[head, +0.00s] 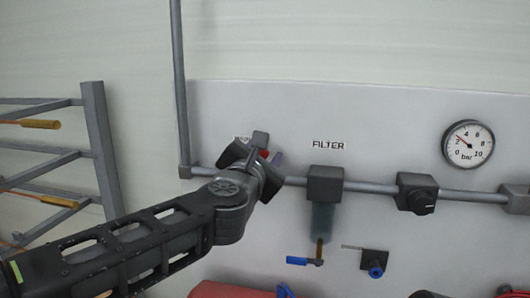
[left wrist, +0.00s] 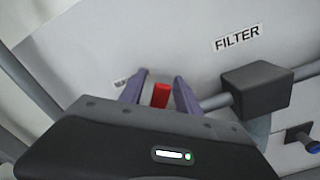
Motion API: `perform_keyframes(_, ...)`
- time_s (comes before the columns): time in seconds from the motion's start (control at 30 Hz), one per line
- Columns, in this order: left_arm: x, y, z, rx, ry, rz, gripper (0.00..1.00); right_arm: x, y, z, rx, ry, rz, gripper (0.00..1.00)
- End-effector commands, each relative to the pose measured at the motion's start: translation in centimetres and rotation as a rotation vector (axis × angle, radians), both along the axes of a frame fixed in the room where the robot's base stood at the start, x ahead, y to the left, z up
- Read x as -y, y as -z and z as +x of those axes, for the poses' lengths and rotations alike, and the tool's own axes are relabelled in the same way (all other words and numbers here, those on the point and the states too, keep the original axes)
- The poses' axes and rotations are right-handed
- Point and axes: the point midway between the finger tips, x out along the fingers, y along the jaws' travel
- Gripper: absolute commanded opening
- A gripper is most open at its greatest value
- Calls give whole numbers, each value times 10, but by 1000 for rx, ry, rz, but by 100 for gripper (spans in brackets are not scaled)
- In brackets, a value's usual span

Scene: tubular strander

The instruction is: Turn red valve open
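The red valve handle (left wrist: 160,95) shows in the left wrist view between the two purple fingers of my left gripper (left wrist: 160,92). The fingers are apart, with a visible gap on the right side of the handle. In the head view my left gripper (head: 272,160) is at the pipe on the panel, left of the FILTER label, and hides most of the valve. Only a small red bit of the handle (head: 264,154) shows there. Whether the fingers touch the handle cannot be seen. My right gripper is not in view.
A grey pipe (head: 375,187) runs along the white panel. It carries a filter (head: 325,185), a black knob (head: 420,200) and a pressure gauge (head: 468,145) above. A blue-handled valve (head: 304,261) hangs below the filter. A metal rack (head: 101,150) stands at left.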

Motion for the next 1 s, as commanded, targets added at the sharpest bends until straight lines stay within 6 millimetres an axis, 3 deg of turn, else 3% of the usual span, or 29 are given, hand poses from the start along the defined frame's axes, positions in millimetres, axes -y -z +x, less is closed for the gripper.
perform_keyframes(0.17, -4, 0, -12, 0, 1, -1, 39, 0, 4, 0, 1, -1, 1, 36)
perform_keyframes(0.6, -23, 0, -71, 2, 1, -1, 39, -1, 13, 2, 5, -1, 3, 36)
perform_keyframes(0.9, -24, 0, -74, 0, 0, 0, 39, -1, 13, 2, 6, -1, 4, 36)
perform_keyframes(1.0, -25, 0, -73, 2, 0, 1, 32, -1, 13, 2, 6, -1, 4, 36)
